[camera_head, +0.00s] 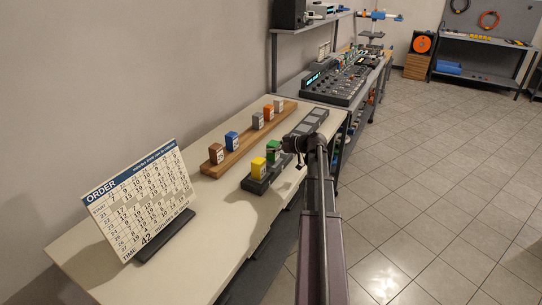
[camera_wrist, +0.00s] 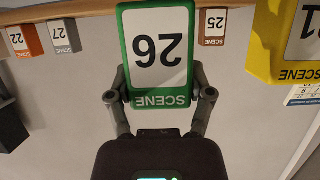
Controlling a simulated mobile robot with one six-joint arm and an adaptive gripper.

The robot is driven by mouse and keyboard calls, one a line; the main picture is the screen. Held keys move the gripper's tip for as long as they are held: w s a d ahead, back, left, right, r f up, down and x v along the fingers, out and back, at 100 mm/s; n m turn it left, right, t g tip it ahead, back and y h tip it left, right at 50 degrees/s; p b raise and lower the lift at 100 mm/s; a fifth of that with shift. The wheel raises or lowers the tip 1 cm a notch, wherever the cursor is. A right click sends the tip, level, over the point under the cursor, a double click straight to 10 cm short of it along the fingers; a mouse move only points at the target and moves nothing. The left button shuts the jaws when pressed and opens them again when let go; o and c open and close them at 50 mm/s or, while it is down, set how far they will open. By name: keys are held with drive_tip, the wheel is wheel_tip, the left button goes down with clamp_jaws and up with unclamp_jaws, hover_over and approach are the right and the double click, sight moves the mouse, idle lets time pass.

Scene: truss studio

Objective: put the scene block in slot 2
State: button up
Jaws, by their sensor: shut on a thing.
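A green scene block (camera_head: 273,148), numbered 26, is between the fingers of my gripper (camera_head: 283,149). In the wrist view the green block (camera_wrist: 157,55) appears upside down, with a finger closed on each side. In the head view it is at the dark slotted rack (camera_head: 312,122), just behind the yellow block (camera_head: 258,169), which stands in the rack's near end. Whether the green block is seated or slightly above its slot cannot be told. The rack's farther slots look empty, though my arm hides part of the rack. The yellow block (camera_wrist: 275,40) is also in the wrist view at right.
A wooden rail (camera_head: 237,151) beside the rack holds several blocks, among them brown (camera_head: 216,153), blue (camera_head: 232,140) and orange (camera_head: 268,112). An order board (camera_head: 138,200) stands at the near left. A mixing console (camera_head: 340,83) is beyond. Floor at right is clear.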

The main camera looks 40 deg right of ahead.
drive_tip(key=shift+f+b, duration=0.35)
drive_tip(key=shift+f, duration=0.35)
drive_tip(key=shift+f, duration=0.1)
drive_tip(key=o, duration=1.2)
drive_tip(key=shift+r, duration=0.25)
drive_tip(key=shift+p+v, duration=2.3)
drive_tip(key=shift+v, duration=3.65)
drive_tip(key=shift+f, duration=0.1)
